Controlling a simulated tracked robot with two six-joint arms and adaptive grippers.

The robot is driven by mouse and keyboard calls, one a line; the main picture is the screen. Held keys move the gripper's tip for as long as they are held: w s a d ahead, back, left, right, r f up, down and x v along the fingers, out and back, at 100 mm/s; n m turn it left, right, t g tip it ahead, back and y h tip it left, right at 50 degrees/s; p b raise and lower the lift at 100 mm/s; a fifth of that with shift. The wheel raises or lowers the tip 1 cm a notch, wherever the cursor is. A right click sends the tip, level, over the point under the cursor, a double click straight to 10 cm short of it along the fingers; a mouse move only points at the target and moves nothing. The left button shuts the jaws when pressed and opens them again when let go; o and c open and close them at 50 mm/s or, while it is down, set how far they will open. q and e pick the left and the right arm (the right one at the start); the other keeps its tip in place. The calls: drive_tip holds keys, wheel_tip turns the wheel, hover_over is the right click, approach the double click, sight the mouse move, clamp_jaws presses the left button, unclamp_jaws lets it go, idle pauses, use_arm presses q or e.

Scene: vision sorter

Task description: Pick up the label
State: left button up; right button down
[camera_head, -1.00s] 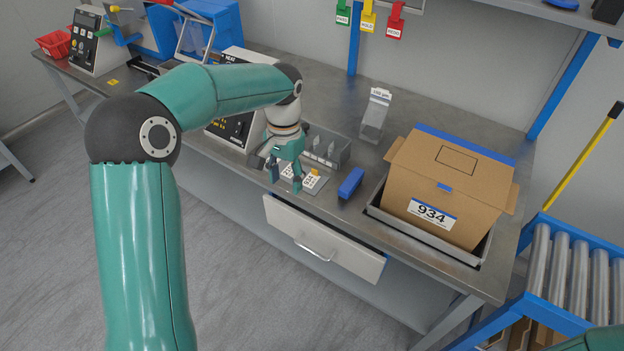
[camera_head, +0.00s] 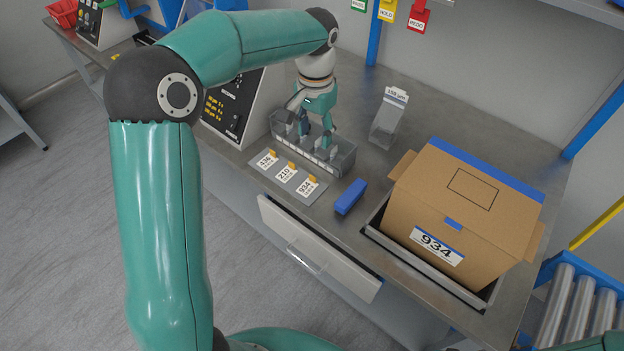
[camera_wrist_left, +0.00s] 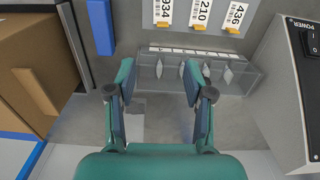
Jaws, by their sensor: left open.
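Three white labels numbered 436 (camera_head: 267,161), 210 (camera_head: 286,174) and 934 (camera_head: 308,186) lie in a row on a grey plate (camera_head: 298,196), each with an orange tab. The left wrist view also shows label 934 (camera_wrist_left: 163,10), label 210 (camera_wrist_left: 200,11) and label 436 (camera_wrist_left: 235,14) at its top. My left gripper (camera_head: 315,136) is open and empty, pointing down at the clear divided bin (camera_head: 342,161) behind the plate. In the left wrist view its fingers (camera_wrist_left: 158,70) straddle part of the bin, apart from the labels. My right gripper is out of view.
A cardboard box (camera_head: 465,205) marked 934 sits in a grey tray (camera_head: 436,279). A blue block-like tool (camera_head: 350,197) lies right of the plate. A clear holder (camera_head: 388,118) stands behind. A control box (camera_head: 236,105) stands left, and a drawer (camera_head: 315,245) is below.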

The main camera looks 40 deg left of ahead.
use_arm(q)
hover_over(312, 176)
wheel_tip(312, 176, down, 10)
drive_tip(key=shift+r, duration=0.2)
drive_tip(key=shift+f, duration=2.9)
drive_tip(key=c, duration=0.8)
